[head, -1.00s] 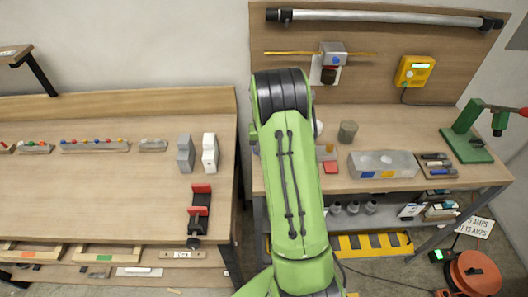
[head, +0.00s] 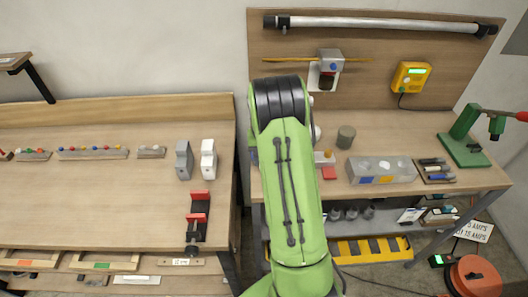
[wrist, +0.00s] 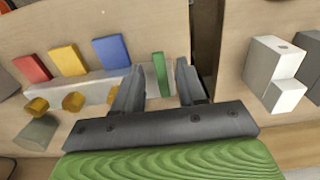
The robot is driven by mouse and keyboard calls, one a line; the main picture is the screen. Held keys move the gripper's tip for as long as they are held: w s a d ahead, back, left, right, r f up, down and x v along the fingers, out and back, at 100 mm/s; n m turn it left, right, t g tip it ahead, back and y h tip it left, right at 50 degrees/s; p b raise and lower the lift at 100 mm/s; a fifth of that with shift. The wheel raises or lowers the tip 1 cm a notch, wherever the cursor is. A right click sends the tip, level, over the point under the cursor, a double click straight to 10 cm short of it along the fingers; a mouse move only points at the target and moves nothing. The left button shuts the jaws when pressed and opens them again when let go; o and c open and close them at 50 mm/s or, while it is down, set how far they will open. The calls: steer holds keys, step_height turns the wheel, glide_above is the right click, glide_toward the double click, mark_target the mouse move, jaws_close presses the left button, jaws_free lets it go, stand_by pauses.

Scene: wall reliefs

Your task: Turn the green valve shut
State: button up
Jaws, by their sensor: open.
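In the wrist view, a narrow green handle (wrist: 160,74) stands between the two fingers of my gripper (wrist: 159,68). My gripper is open, with a gap visible on each side of the handle; I cannot tell how deep the handle sits between the fingers. Red (wrist: 32,68), yellow (wrist: 68,59) and blue (wrist: 110,51) handles stand in a row to its left along a pale valve block (wrist: 72,88) with yellow fittings. The green handle looks thin and edge-on, the others broad. In the head view, my arm hides the gripper and green valve; the red handle (head: 329,173) shows beside the arm.
A grey cup (head: 346,137), a grey box (head: 381,170) and a green stand (head: 466,140) are on the right bench. A dark gap separates it from the left bench, where grey and white blocks (head: 208,160) and a red clamp (head: 198,216) stand near the edge.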

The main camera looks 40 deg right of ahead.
step_height(320, 180, up, 16)
steer(key=p, duration=0.2)
steer(key=shift+f, duration=0.2)
